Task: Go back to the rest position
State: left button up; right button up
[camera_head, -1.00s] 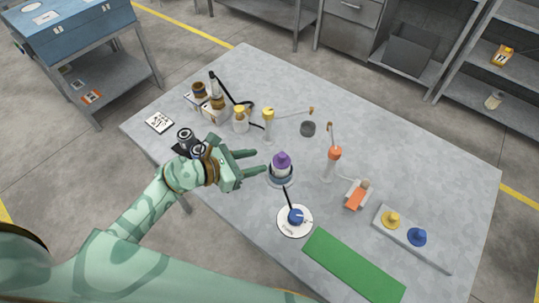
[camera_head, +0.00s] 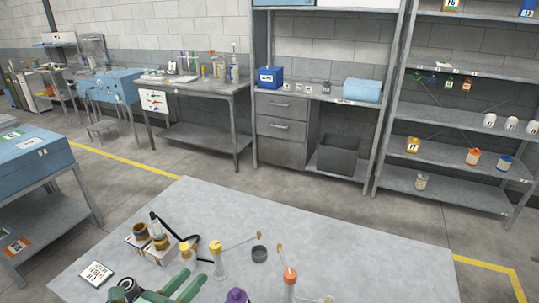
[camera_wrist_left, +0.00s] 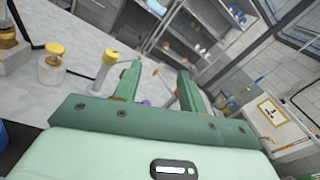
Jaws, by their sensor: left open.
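My left gripper (camera_head: 180,288) is at the bottom of the head view, over the near left part of the grey table (camera_head: 350,252). Its two green fingers are apart, and in the left wrist view (camera_wrist_left: 158,80) nothing is held between them. A purple-topped item (camera_head: 237,296) is just right of the fingers, cut off by the frame's bottom edge. A yellow-capped bottle with a long spout (camera_head: 217,258) stands behind the fingers. An orange-capped one (camera_head: 288,282) stands further right. My right gripper is not in view.
A blue cabinet (camera_head: 30,160) stands left. Shelves (camera_head: 450,150) and benches line the back wall.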

pick_arm(q)
jog(key=s+a+r+n+y, duration=0.1)
jog(key=s+a+n+y, duration=0.1)
jog(key=a+n+y, duration=0.6)
jog(key=s+a+r+n+y, duration=0.2)
jog(key=n+y, duration=0.3)
jog(key=n, duration=0.7)
jog(key=s+a+f+n+g, duration=0.1)
jog(key=s+f+n+g, duration=0.35)
jog(key=s, duration=0.25)
jog(key=s+f+n+g, duration=0.3)
jog(key=s+n+g, duration=0.2)
jog(key=s, duration=0.1)
jog(key=s+d+f+g+h+b, duration=0.1)
jog(key=d+f, duration=0.1)
jog(key=f, duration=1)
jog(key=s+d+f+g+h, duration=0.1)
jog(key=s+d+f+h, duration=0.1)
jog(key=f, duration=1.1)
jog(key=s+f+n+g+h+b, duration=0.1)
jog(key=s+f+n+g+b, duration=0.1)
jog(key=s+f, duration=1.7)
jog(key=shift+s+d+f+n+g+h, duration=0.15)
jog(key=shift+d+f+n+g+h, duration=0.2)
jog(key=shift+n+g, duration=0.35)
jog(key=shift+a, duration=0.1)
